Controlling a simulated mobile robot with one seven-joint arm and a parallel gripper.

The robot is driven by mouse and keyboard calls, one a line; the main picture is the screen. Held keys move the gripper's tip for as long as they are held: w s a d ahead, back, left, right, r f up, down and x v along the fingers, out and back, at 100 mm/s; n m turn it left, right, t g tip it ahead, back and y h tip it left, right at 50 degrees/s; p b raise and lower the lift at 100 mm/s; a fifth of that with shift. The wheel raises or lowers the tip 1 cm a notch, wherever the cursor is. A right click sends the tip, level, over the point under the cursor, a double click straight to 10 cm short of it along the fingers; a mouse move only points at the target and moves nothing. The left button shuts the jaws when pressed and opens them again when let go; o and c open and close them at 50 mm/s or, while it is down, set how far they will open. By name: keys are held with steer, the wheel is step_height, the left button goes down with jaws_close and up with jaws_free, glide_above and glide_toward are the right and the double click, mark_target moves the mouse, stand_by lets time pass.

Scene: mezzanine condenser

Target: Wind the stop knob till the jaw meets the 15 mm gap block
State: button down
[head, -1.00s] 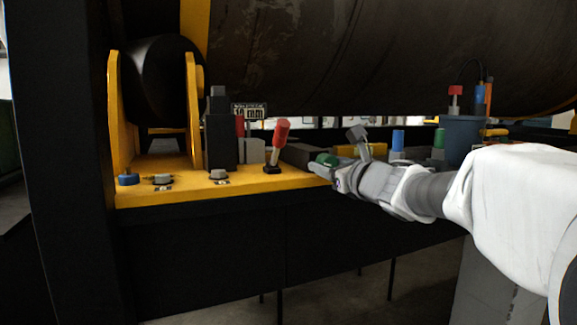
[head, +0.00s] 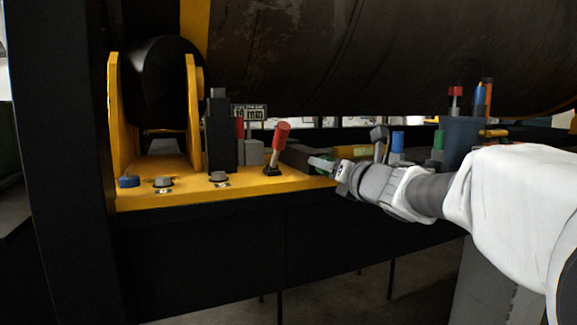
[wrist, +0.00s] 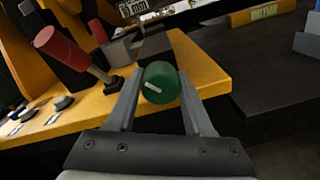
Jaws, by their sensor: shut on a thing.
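The green stop knob (wrist: 165,75) sits between the two fingers of my gripper (wrist: 160,97) in the wrist view. The fingers are shut on its sides. A pale mark on its face points left and slightly up. In the head view my gripper (head: 322,163) hides most of the knob. A dark bar (wrist: 172,45) lies right behind the knob. A grey block (head: 252,151) stands beyond the red lever, below a sign (head: 249,112) ending in "mm". I cannot tell which piece is the gap block, or whether the jaw touches it.
A red-handled lever (head: 277,145) rises close left of my gripper on the yellow plate (head: 150,198). Bolts and a blue cap (head: 129,181) are further left. A labelled yellow block (head: 352,152) and a cup of tools (head: 462,138) stand behind my arm.

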stand_by(0.4)
steer(key=c, duration=0.6)
jaws_free()
steer(key=p+v, duration=0.1)
steer(key=v, duration=1.6)
steer(key=shift+s+p, duration=0.2)
steer(key=shift+p, duration=0.15)
